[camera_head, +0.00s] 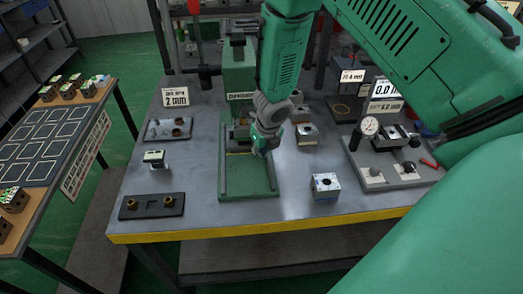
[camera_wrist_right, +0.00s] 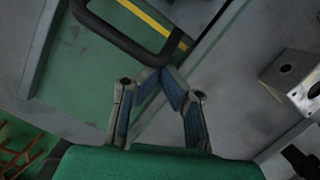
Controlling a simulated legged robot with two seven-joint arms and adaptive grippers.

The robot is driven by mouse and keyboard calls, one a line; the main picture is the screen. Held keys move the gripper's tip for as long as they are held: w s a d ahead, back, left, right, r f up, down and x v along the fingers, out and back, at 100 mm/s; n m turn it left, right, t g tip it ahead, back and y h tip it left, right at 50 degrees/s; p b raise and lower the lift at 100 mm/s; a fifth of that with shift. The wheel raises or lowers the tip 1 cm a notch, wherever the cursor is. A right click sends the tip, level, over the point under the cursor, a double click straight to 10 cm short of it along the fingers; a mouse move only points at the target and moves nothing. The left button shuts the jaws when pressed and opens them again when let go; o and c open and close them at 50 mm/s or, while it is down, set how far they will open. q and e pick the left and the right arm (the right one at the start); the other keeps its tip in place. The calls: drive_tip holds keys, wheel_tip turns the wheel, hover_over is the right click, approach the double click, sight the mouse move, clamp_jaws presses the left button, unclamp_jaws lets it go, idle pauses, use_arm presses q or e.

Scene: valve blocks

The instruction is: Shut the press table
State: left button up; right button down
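The green press (camera_head: 239,75) stands on the grey workbench, and its green bed with raised side rails (camera_head: 250,180) extends toward the front edge. A yellow stripe crosses the green surface at the press, partly hidden by my right gripper (camera_head: 262,145). In the right wrist view a black bar-shaped handle (camera_wrist_right: 120,38) lies over the green surface with the yellow stripe. My right gripper (camera_wrist_right: 160,72) has its fingertips brought together at the corner of this handle, with nothing visible between them. I cannot tell whether they touch it. My left gripper is not in view.
A metal block (camera_head: 325,186) stands right of the bed, and it may be the block in the wrist view (camera_wrist_right: 295,80). A dark plate with brass rings (camera_head: 152,205) lies to the left. A dial gauge fixture (camera_head: 385,150) stands at the right. The yellow bench edge (camera_head: 250,228) runs along the front.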

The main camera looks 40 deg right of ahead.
drive_tip(key=shift+w+r, duration=0.3)
drive_tip(key=shift+w, duration=0.15)
drive_tip(key=shift+r, duration=0.55)
drive_tip(key=s+v, duration=0.1)
drive_tip(key=v, duration=0.9)
drive_tip(key=shift+s, duration=0.1)
